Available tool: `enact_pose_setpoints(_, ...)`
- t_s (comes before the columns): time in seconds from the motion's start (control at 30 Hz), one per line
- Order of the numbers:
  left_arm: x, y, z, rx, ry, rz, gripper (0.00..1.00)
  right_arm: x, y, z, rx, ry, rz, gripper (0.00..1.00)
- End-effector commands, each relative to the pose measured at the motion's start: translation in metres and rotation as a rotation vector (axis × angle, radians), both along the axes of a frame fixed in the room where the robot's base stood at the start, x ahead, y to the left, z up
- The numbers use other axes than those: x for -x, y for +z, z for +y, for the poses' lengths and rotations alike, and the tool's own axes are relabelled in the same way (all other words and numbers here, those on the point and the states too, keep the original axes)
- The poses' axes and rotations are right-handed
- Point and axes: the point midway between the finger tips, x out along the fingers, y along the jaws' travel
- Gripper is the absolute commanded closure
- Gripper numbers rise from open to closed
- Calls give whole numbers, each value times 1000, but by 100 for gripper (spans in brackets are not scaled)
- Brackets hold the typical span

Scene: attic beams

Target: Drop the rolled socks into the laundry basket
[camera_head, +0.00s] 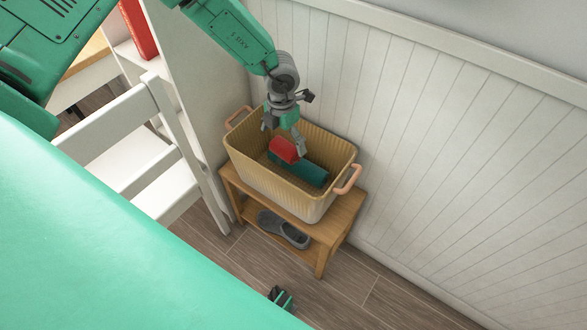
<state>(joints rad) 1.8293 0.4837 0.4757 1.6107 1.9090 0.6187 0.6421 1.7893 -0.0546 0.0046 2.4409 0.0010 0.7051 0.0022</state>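The laundry basket (262,181) is tan and ribbed, with pinkish handles, and stands upright on a small wooden bench. My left gripper (284,140) points down into its opening, with its fingers spread apart. A red rolled bundle (284,149), which looks like the rolled socks, is just below and between the fingers, inside the rim outline. I cannot tell whether it touches a finger. A teal rolled cloth (309,174) lies in the basket, partly behind the red bundle. My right gripper (281,298) shows only in part at the bottom, beyond my green body.
The wooden bench (343,212) has a lower shelf with grey shoes (283,230). The panelled white wall (440,140) is behind and right. Bare floor (340,295) lies in front.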

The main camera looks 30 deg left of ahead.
Motion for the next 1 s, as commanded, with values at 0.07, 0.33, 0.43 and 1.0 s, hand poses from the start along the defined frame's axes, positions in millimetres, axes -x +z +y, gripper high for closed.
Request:
enact_pose_setpoints(0.07,0,0,0,0,0,0,0,0,0,0,0,0,0,32)
enact_pose_setpoints(0.33,0,10,0,1,0,-1,0,2,1,0,0,0,-3,32)
enact_pose_setpoints(0.43,-1,28,0,2,1,-3,0,2,1,0,0,0,-3,32)
enact_pose_setpoints(1.0,-1,117,1,1,0,2,0,2,1,0,0,0,-3,32)
